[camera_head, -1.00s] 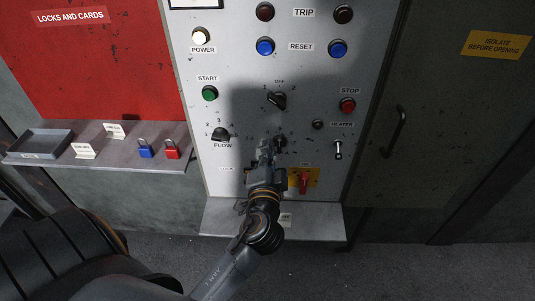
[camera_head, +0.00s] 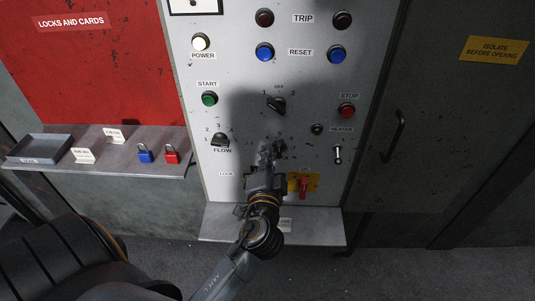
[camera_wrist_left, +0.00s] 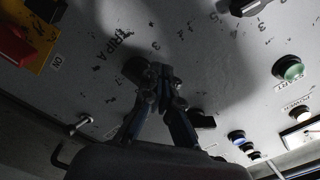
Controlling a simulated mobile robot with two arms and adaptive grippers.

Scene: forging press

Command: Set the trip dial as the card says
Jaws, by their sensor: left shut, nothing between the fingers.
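The trip dial is a dark round knob (camera_wrist_left: 135,68) beside the "TRIP A" lettering in the left wrist view. In the head view the dial (camera_head: 280,147) is partly hidden by my left gripper (camera_head: 270,153). The left gripper's fingers (camera_wrist_left: 161,72) are shut and empty, with their tips at or very near the dial's edge; I cannot tell whether they touch it. The dial's pointer setting is not readable. Small white cards stand on the left shelf, one near its front (camera_head: 83,155) and one at its back (camera_head: 114,134); their text is too small to read. My right gripper is not in view.
Close around on the panel are the flow knob (camera_head: 220,140), the upper selector (camera_head: 277,105), the heater toggle (camera_head: 338,155) and a red switch (camera_head: 303,187). Blue (camera_head: 145,153) and red (camera_head: 171,154) padlocks sit on the shelf. A ledge (camera_head: 325,225) juts out below the panel.

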